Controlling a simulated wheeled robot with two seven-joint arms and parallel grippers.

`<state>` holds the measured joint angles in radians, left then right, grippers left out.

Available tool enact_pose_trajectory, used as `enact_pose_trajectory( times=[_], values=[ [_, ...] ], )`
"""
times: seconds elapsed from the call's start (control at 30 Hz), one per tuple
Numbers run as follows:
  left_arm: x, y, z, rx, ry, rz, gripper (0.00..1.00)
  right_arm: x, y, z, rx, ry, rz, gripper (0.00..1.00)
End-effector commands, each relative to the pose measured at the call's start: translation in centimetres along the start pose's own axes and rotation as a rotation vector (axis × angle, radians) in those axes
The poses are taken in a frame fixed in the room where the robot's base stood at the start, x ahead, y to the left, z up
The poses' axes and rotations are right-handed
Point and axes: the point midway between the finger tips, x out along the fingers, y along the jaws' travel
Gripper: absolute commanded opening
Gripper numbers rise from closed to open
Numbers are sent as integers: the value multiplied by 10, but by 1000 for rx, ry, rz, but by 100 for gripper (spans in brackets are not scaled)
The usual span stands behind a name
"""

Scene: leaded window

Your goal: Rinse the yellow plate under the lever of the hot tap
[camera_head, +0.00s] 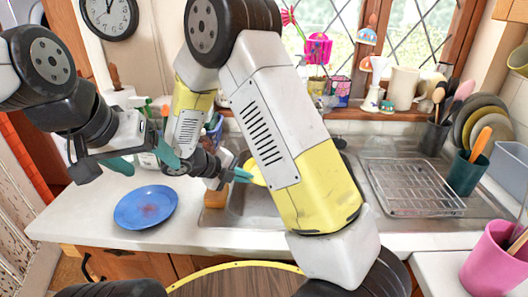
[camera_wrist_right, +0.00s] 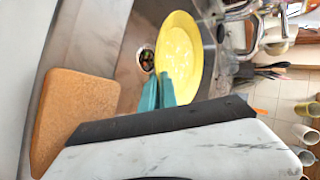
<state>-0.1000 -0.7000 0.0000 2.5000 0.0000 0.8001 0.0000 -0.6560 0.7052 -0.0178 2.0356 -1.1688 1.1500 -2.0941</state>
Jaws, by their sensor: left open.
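The yellow plate (camera_wrist_right: 180,52) is over the steel sink in the right wrist view, near the drain. In the head view only a sliver of the plate (camera_head: 257,173) shows beside my right arm. My right gripper (camera_wrist_right: 158,92) has its teal fingers close together at the plate's rim, with the rim between them. It also shows in the head view (camera_head: 241,176). Chrome tap parts (camera_wrist_right: 257,38) stand beyond the plate in the wrist view; which is the hot lever I cannot tell. My left gripper (camera_head: 141,160) is open and empty above the counter.
A blue plate (camera_head: 146,207) with a reddish stain lies on the left counter. A brown block (camera_wrist_right: 80,115) sits at the sink's edge. A wire rack (camera_head: 413,186) stands on the drainer at right, with a teal utensil cup (camera_head: 466,174) beside it.

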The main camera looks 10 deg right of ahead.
Motion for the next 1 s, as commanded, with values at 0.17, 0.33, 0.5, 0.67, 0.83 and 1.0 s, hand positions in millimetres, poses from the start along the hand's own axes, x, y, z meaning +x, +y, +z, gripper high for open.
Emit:
enact_pose_trajectory(
  times=[0.17, 0.33, 0.5, 0.67, 0.83, 1.0],
  values=[
    [0, 0, 0, 0, 0, 0, 75, 0, 0, 0, 0, 0, -1, 0],
    [0, 0, 0, 0, 0, 0, 75, -1, -1, 0, 0, -1, -1, 0],
    [0, 0, 0, 0, 0, 0, 75, -13, -2, -6, 0, -3, 0, 0],
    [0, 0, 0, 0, 0, 0, 75, -26, -4, -14, 0, -2, -1, 0],
    [0, 0, 0, 0, 0, 0, 75, -41, -6, -23, 0, -2, 0, 0],
    [0, 0, 0, 0, 0, 0, 75, -53, -8, -30, 0, -1, -1, 0]
  ],
)
